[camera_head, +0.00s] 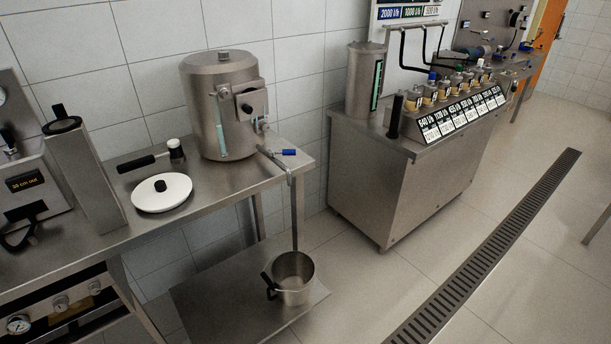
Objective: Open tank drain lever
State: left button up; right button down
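A steel tank (222,108) stands on the steel bench against the tiled wall, with a lid on top and a pale sight strip on its front. A box with a black knob (247,107) is on its right side. Low on the right a drain pipe comes out and bends down past the bench edge. A blue-handled drain lever (289,152) sits on this pipe, its handle pointing to the right. A steel pot (292,277) with a black handle stands on the lower shelf, roughly below the spout. Neither of my grippers is in view.
On the bench (235,177), a white disc with a black knob (162,192) and a black-handled tool (150,158) lie left of the tank. A steel cabinet (390,190) with labelled valves stands to the right. A floor drain grate (490,250) crosses open floor.

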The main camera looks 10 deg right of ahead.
aim_at(285, 152)
jog(key=z, duration=1)
jog(key=i, duration=1)
jog(key=u, duration=0.9)
jog(key=i, duration=0.55)
jog(key=u, duration=0.65)
